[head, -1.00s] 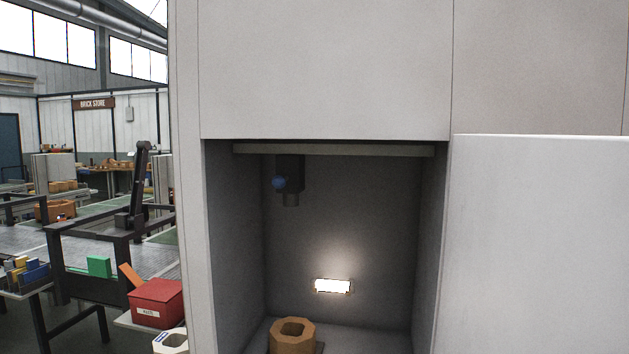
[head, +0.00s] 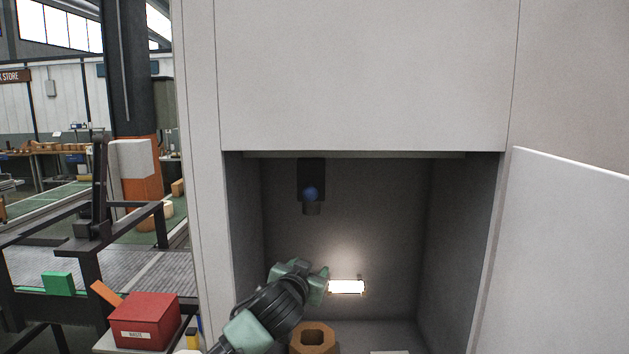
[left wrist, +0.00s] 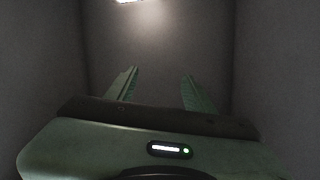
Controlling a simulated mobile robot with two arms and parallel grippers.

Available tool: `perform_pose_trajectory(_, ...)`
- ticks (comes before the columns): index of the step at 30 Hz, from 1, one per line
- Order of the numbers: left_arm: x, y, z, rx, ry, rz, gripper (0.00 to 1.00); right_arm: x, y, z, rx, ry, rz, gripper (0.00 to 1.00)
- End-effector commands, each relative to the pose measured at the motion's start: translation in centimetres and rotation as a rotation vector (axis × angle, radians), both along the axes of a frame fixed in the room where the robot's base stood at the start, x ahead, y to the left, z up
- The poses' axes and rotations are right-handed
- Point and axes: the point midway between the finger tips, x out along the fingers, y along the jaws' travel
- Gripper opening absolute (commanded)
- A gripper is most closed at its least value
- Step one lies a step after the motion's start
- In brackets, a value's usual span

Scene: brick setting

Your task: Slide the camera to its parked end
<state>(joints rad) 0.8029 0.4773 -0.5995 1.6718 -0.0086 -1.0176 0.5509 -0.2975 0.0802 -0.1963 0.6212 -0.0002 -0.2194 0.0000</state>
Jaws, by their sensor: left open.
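The camera (head: 311,174) is a dark block with a short lens barrel pointing down and a blue knob (head: 310,194) on its front. It hangs from a pale rail (head: 400,154) along the top of the cabinet opening, left of the middle. My left gripper (head: 325,284) is inside the opening, below the camera and apart from it. In the left wrist view its two green fingers (left wrist: 158,90) are spread with nothing between them. The camera is not in the left wrist view. My right gripper is not in view.
A lit lamp (head: 346,287) is on the back wall. An open door (head: 560,260) stands at the right. A red waste box (head: 145,320) is outside at left.

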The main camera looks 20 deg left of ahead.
Motion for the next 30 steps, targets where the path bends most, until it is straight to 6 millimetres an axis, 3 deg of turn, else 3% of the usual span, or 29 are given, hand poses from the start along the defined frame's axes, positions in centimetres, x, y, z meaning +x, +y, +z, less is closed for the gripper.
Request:
perform_pose_trajectory(1,0.0,0.0,5.6,0.006,-0.071,0.004,0.53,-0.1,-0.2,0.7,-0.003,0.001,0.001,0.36)
perform_pose_trajectory(3,-0.5,-0.1,10.5,0.002,-0.139,0.009,0.53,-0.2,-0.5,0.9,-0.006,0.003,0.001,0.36)
perform_pose_trajectory(6,-1.1,-0.1,14.6,0.000,-0.199,0.015,0.53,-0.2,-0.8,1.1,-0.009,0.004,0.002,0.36)
perform_pose_trajectory(9,-1.4,-0.1,16.7,-0.003,-0.227,0.018,0.53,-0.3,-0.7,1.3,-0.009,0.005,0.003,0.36)
perform_pose_trajectory(17,1.1,0.2,17.7,-0.004,-0.235,0.022,0.53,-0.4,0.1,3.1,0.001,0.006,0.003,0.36)
perform_pose_trajectory(24,4.5,0.4,17.6,-0.004,-0.235,0.021,0.53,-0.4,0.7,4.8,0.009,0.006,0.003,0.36)
perform_pose_trajectory(30,5.9,0.6,17.3,-0.004,-0.235,0.020,0.53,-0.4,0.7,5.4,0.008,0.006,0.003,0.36)
